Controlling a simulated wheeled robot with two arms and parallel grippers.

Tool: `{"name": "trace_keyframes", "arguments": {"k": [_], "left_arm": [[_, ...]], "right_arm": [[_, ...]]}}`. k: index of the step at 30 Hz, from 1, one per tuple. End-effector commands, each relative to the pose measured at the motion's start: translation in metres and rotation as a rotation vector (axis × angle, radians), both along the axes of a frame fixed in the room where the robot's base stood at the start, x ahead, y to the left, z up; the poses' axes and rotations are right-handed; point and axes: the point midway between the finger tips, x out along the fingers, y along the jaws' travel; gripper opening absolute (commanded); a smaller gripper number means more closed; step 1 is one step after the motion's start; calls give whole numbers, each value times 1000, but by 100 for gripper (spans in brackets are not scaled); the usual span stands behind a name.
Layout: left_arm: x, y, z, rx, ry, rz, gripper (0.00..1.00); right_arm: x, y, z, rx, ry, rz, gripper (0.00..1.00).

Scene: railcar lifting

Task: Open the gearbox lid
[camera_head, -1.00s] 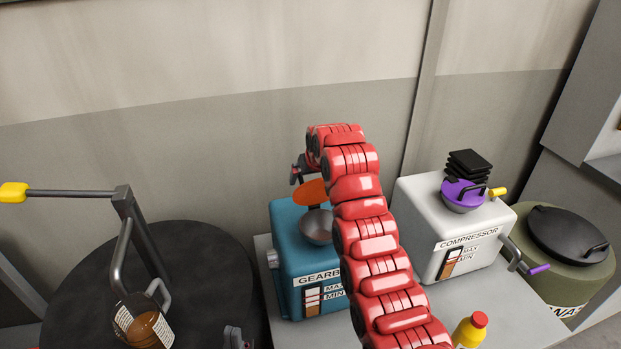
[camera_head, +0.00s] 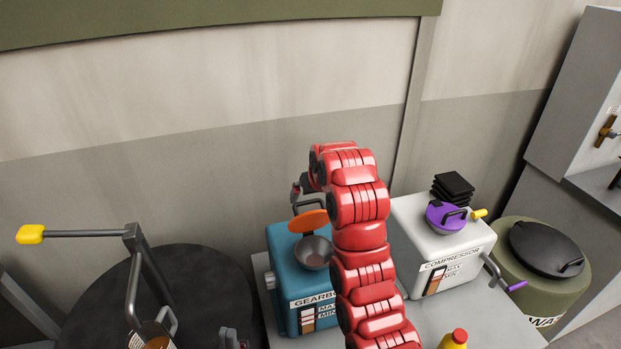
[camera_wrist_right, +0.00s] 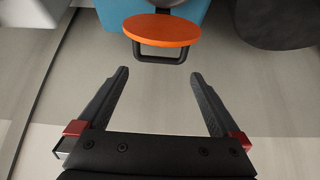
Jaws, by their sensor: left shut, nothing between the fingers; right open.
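The teal gearbox (camera_head: 290,275) stands on a light table, with a metal bowl-shaped opening (camera_head: 314,253) on top. Its orange lid (camera_head: 308,221) is tilted up behind the opening, which shows uncovered. The lid also appears in the right wrist view (camera_wrist_right: 162,30), with its dark handle (camera_wrist_right: 158,55) between and beyond the fingertips. My right gripper (camera_wrist_right: 160,75) is open and empty, apart from the handle; in the head view it is behind the lid, partly hidden by my red arm. My left gripper (camera_head: 232,338) is shut and empty at the bottom edge, left of the gearbox.
The white compressor (camera_head: 440,250) with a purple lid (camera_head: 446,216) stands to the right, black pads (camera_head: 453,187) behind it. A green drum (camera_head: 560,300) is further right. A yellow bottle (camera_head: 454,340) is in front. At left is a dark round drum (camera_head: 90,310) with a yellow-ended lever (camera_head: 80,234).

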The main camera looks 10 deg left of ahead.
Motion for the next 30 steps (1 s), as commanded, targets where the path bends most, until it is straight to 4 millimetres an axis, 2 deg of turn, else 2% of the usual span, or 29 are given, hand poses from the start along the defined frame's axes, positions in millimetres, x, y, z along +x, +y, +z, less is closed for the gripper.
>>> {"name": "trace_keyframes", "arguments": {"k": [1, 9, 15, 25, 26, 30], "left_arm": [[0, 0, 22, 0, 0, 0, 0], [0, 0, 66, 0, 0, 0, 0], [0, 0, 79, 0, 0, 0, 0], [0, 0, 79, 0, 0, 0, 0], [0, 0, 80, 0, 0, 0, 0], [0, 0, 80, 0, 0, 0, 0]], "right_arm": [[-4, -1, 16, 0, 1, 0, 100], [-18, -7, 32, -2, 7, 2, 100], [-23, -9, 35, -2, 7, 2, 100], [-24, -9, 33, -2, 6, 1, 100], [-24, -9, 33, -2, 6, 1, 98], [-18, -17, 33, 20, 31, -58, 73]]}}
